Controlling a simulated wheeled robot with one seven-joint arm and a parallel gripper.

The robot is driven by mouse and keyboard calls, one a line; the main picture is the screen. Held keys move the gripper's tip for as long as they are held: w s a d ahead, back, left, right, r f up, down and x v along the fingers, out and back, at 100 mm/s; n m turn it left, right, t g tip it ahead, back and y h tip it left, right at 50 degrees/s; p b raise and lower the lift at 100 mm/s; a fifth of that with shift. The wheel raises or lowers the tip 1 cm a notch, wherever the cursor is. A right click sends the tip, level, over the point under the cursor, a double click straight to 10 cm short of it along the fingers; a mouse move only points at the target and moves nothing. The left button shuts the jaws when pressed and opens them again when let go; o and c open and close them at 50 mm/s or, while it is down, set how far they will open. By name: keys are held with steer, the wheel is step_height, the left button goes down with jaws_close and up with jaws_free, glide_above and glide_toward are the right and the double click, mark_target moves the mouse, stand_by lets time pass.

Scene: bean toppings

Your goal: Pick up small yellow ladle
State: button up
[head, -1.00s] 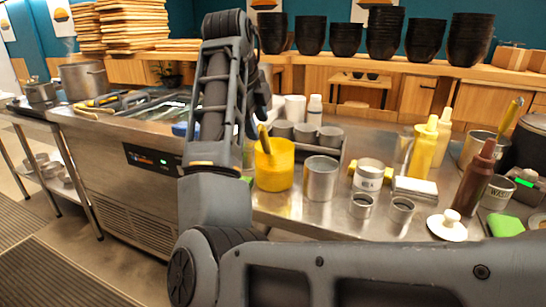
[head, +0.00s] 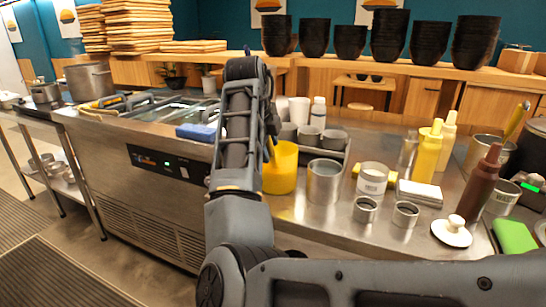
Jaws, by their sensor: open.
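A yellow handle (head: 271,147) sticks up from a yellow container (head: 281,172) on the steel counter; I cannot tell whether a ladle bowl is inside. Another yellow handle (head: 517,119) leans out of a metal pot at the far right. My gripper (head: 270,135) is mostly hidden behind my own arm, just above and left of the yellow container. It is open, and nothing shows held in it. I cannot tell whether its fingers touch the handle.
A metal cup (head: 323,182), a labelled can (head: 372,180) and two small cups stand right of the yellow container. A tray of grey cups (head: 308,135) is behind it. Yellow bottles (head: 427,152) and a brown bottle (head: 478,187) stand further right.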

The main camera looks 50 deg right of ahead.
steer(key=shift+c, duration=0.2)
jaws_close()
stand_by(0.3)
